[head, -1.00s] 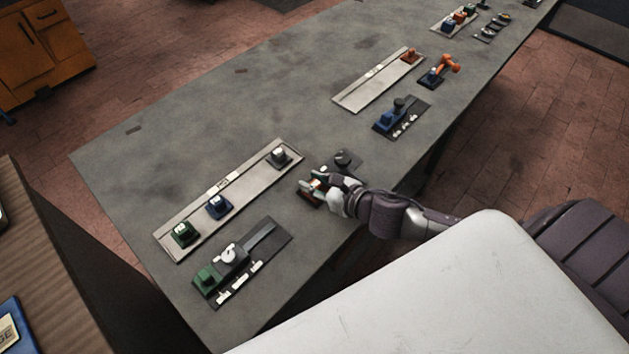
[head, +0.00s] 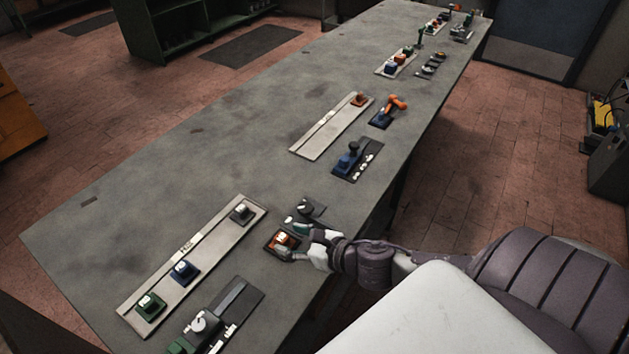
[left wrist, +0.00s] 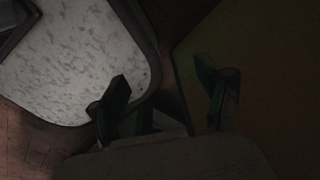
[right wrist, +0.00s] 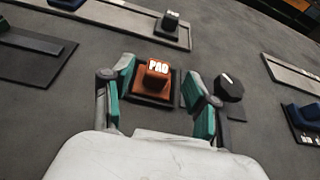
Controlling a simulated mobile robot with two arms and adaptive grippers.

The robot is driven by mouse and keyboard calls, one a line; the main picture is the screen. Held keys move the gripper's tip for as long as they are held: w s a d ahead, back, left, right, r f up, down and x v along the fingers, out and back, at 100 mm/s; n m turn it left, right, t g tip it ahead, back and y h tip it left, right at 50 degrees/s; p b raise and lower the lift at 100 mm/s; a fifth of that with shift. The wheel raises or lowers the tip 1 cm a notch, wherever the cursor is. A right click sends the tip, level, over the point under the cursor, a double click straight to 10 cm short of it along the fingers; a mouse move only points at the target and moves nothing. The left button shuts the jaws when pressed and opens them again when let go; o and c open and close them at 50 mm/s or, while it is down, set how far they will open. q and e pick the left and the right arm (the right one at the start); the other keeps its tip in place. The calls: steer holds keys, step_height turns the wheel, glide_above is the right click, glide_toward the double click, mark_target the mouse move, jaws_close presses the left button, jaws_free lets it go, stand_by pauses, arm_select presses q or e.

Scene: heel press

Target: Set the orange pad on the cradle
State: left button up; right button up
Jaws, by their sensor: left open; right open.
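The orange pad (right wrist: 155,80), labelled PAD, sits in a dark shallow square tray (right wrist: 138,100) on the bench in the right wrist view. It also shows in the head view (head: 283,238). My right gripper (right wrist: 159,74) is open, with its green-lined fingers apart on either side of the pad and nothing held. In the head view the right gripper (head: 300,240) is low at the bench's near edge. My left gripper (left wrist: 165,92) is open and empty in the dark left wrist view, away from the bench parts. I cannot tell which fixture is the cradle.
A black knob on a dark plate (head: 306,207) stands close beside the pad. A long light tray (head: 205,243) holds grey, blue and green blocks. A blue fixture (head: 348,160) and orange lever (head: 396,103) are farther along.

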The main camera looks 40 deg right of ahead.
steer(key=v, duration=0.8)
steer(key=shift+s, duration=0.1)
stand_by(0.3)
